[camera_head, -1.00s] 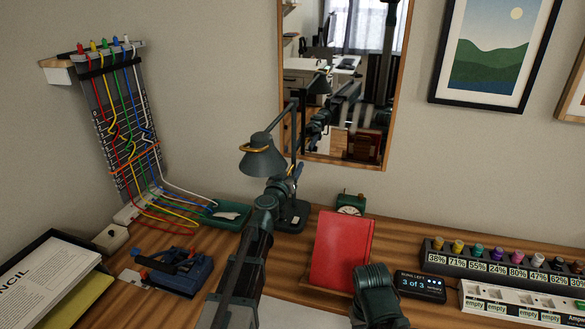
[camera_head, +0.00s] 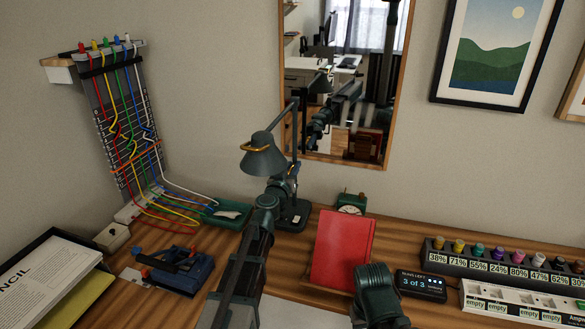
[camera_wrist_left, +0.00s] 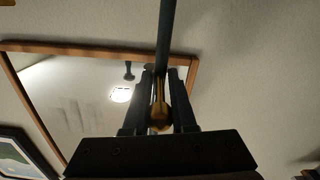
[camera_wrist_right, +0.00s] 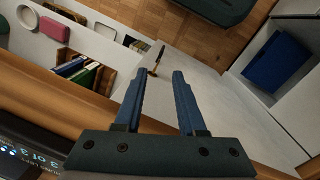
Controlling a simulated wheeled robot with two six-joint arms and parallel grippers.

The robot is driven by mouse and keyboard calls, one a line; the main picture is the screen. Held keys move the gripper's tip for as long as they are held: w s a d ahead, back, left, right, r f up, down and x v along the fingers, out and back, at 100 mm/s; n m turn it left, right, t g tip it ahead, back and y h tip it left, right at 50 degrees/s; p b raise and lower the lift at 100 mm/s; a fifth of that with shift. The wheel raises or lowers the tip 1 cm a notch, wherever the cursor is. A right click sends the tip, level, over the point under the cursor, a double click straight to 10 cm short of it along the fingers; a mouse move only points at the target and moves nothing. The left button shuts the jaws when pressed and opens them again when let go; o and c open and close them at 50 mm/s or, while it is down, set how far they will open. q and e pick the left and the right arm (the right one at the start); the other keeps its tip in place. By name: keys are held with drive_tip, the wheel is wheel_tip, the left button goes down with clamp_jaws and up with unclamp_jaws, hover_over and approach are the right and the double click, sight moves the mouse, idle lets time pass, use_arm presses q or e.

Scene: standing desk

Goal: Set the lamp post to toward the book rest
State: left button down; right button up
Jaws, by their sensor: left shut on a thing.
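The dark desk lamp stands behind the desk's left middle. Its shade (camera_head: 264,155) hangs to the left of the post (camera_head: 296,128), away from the red book on the book rest (camera_head: 342,250). Its base (camera_head: 293,216) is partly hidden by my left arm. My left gripper (camera_head: 292,172) is at the lower post, above the base. In the left wrist view, my left gripper (camera_wrist_left: 160,82) is shut on a brass-coloured part (camera_wrist_left: 159,115) of the lamp, with the dark post (camera_wrist_left: 166,35) extending beyond. My right gripper (camera_wrist_right: 160,72) is open and empty in the right wrist view.
A green tray (camera_head: 226,213) with cables is left of the base. A mirror (camera_head: 391,100) hangs behind the lamp. A blue tool (camera_head: 178,272) lies to the left. A small display (camera_head: 420,286) stands right.

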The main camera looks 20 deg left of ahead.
idle(0.9)
use_arm(q)
drive_tip(key=shift+w+d+n+g+y, duration=0.1)
drive_tip(key=shift+d+n+g+y, duration=0.1)
drive_tip(key=shift+n+y, duration=0.8)
drive_tip(key=shift+s+d+n+g+y, duration=0.15)
drive_tip(key=shift+n+y, duration=0.45)
drive_tip(key=shift+y, duration=0.75)
drive_tip(key=shift+w+d+n+g+y, duration=0.15)
drive_tip(key=shift+n+g+y, duration=0.1)
drive_tip(key=shift+n+y, duration=0.75)
drive_tip(key=c, duration=0.7)
unclamp_jaws()
drive_tip(key=shift+m, duration=0.3)
drive_tip(key=shift+c, duration=0.2)
drive_tip(key=shift+r, duration=0.1)
